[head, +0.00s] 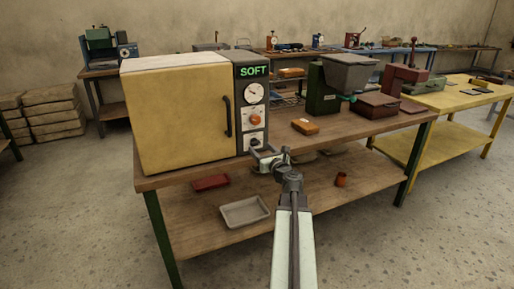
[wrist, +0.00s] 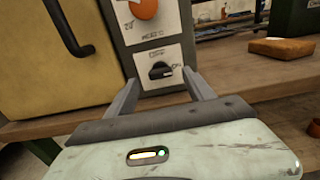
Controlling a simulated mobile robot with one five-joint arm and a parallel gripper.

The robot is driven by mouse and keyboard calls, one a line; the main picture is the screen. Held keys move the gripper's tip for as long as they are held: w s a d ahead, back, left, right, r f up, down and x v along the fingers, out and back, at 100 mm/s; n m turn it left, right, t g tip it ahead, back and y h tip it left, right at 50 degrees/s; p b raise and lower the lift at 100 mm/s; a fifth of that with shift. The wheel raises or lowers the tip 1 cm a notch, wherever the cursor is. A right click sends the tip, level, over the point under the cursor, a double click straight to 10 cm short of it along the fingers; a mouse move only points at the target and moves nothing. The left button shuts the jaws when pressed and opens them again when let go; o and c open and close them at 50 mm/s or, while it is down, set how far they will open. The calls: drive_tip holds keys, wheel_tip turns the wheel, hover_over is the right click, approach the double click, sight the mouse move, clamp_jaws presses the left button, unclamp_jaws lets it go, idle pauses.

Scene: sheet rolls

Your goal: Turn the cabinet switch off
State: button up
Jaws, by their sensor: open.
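The yellow cabinet (head: 175,115) stands on the wooden bench, with a grey control panel on its right side. The cabinet switch (wrist: 160,70) is a black knob on a white plate low on the panel; it also shows small in the head view (head: 254,142). Its plate has small lettering that I cannot fully read. An orange dial (wrist: 143,8) sits above it. My gripper (wrist: 162,80) is open and empty, its two fingers pointing at the panel on either side of the switch in the wrist view. I cannot tell how far the fingertips are from the knob.
A green "SOFT" display (head: 254,71) and a round gauge (head: 253,94) are higher on the panel. An orange block (head: 305,126) and a grey-topped machine (head: 340,85) stand to the right on the bench. A red tray (head: 210,183) and a pale tray (head: 245,212) lie on the lower shelf.

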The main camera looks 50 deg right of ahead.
sight(255, 145)
drive_tip(key=x, duration=0.4)
drive_tip(key=shift+s+a, duration=0.1)
drive_tip(key=shift+a, duration=0.05)
clamp_jaws()
drive_tip(key=shift+n, duration=0.3)
drive_tip(key=n, duration=0.8)
drive_tip(key=shift+a, duration=0.1)
drive_tip(key=n, duration=0.4)
drive_tip(key=shift+f+n, duration=0.1)
drive_tip(key=shift+n, duration=2.4)
